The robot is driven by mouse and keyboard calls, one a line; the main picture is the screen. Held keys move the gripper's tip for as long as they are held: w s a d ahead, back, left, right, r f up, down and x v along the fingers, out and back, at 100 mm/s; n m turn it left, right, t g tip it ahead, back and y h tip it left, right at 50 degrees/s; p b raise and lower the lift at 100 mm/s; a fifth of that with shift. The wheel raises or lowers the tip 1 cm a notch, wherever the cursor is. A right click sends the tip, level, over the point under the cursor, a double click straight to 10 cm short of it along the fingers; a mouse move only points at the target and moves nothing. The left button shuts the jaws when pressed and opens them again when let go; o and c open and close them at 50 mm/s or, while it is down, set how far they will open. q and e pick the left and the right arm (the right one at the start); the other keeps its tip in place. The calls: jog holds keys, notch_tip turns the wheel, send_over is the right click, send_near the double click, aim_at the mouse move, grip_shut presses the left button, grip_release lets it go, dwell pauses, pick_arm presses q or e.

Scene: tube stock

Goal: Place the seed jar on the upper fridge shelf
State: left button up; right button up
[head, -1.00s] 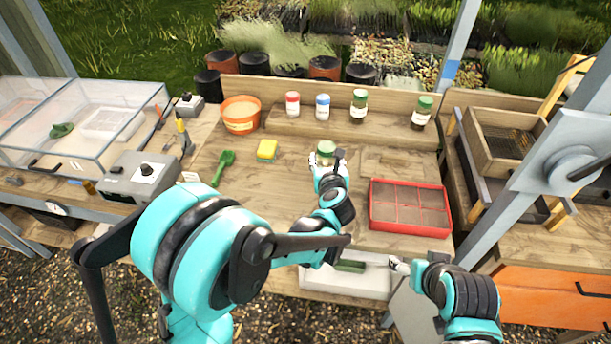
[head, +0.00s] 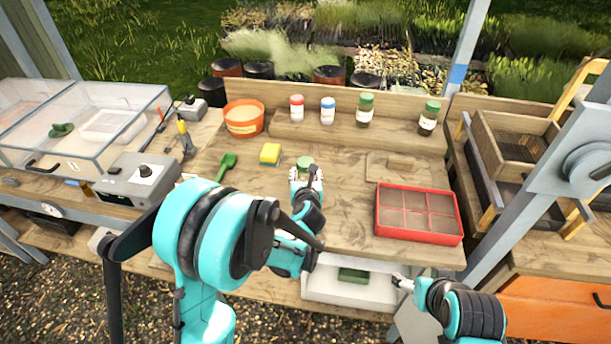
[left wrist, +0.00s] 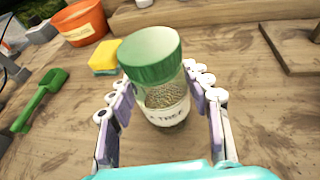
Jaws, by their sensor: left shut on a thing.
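The seed jar (head: 304,163) is a clear jar with a green lid, a pale label and seeds inside. My left gripper (head: 306,177) is shut on it over the middle of the workbench. In the left wrist view the jar (left wrist: 155,75) stands upright between the fingers; whether its base touches the wood is hard to tell. A white open compartment, seemingly the fridge (head: 320,285), is below the bench's front edge, with a dark green item (head: 353,275) inside. Its shelves are not clear. My right gripper (head: 400,282) is beside its right end; its fingers are too small to read.
A red sectioned tray (head: 418,236) sits right of the jar. A yellow sponge (head: 270,154), green scoop (head: 226,166) and orange pot (head: 244,118) are at left. Several jars, including a red-lidded one (head: 297,107), line the back ledge. Bare wood lies between jar and tray.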

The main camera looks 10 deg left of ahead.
pick_arm(q)
jog(key=shift+f, duration=0.2)
jog(key=o, duration=1.5)
jog(key=shift+r, duration=0.1)
